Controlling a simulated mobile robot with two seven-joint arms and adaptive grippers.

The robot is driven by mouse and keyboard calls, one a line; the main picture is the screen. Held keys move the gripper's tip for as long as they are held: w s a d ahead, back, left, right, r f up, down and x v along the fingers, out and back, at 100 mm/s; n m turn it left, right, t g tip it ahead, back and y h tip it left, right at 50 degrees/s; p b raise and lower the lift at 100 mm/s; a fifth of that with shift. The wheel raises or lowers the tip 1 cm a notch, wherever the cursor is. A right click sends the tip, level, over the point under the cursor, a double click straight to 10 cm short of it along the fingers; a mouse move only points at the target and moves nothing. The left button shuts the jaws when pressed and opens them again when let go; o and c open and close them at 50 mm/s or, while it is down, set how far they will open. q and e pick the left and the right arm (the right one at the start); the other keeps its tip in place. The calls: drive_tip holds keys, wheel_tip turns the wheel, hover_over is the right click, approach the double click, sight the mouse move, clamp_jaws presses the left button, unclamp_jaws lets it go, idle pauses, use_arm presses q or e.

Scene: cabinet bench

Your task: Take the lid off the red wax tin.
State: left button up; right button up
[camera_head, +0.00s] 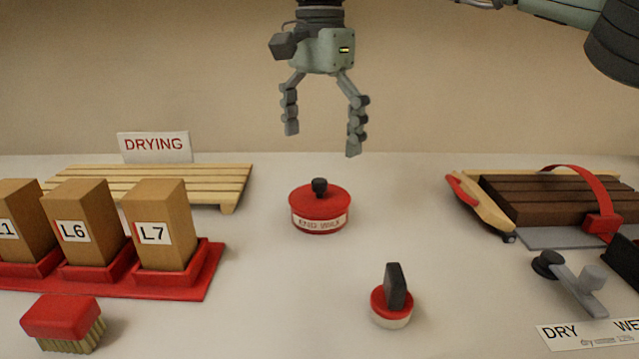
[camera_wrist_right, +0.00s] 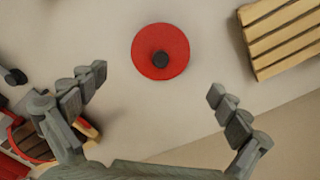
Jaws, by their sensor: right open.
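The red wax tin (camera_head: 318,221) stands upright on the bench near the middle, with a label reading "END WAX" on its front. Its red lid (camera_head: 319,203) is on it and has a dark knob (camera_head: 320,186) on top. In the right wrist view the lid (camera_wrist_right: 150,62) shows from above, with the knob (camera_wrist_right: 161,59). My right gripper (camera_head: 322,143) is open and empty, above and behind the tin and apart from it. Its fingers (camera_wrist_right: 158,82) also show spread in the right wrist view. My left gripper is not in view.
A red tray (camera_head: 190,291) with labelled wooden blocks stands left, before a slatted drying rack (camera_head: 220,180). A red brush (camera_head: 62,318) lies front left. A red-and-black knobbed item (camera_head: 392,300) stands front right. Dark strapped boards (camera_head: 540,200) lie right. The bench around the tin is clear.

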sight(320, 181)
drive_tip(key=shift+s+f, duration=0.1)
drive_tip(key=shift+f, duration=0.4)
wheel_tip(320, 181, down, 5)
drive_tip(key=shift+f+p, duration=0.2)
drive_tip(key=shift+p, duration=0.1)
drive_tip(key=shift+f, duration=0.4)
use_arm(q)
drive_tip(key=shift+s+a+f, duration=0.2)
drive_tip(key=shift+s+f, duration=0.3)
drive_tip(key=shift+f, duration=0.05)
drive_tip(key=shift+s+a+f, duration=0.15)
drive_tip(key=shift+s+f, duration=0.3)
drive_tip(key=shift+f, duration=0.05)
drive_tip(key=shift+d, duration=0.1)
use_arm(e)
clamp_jaws()
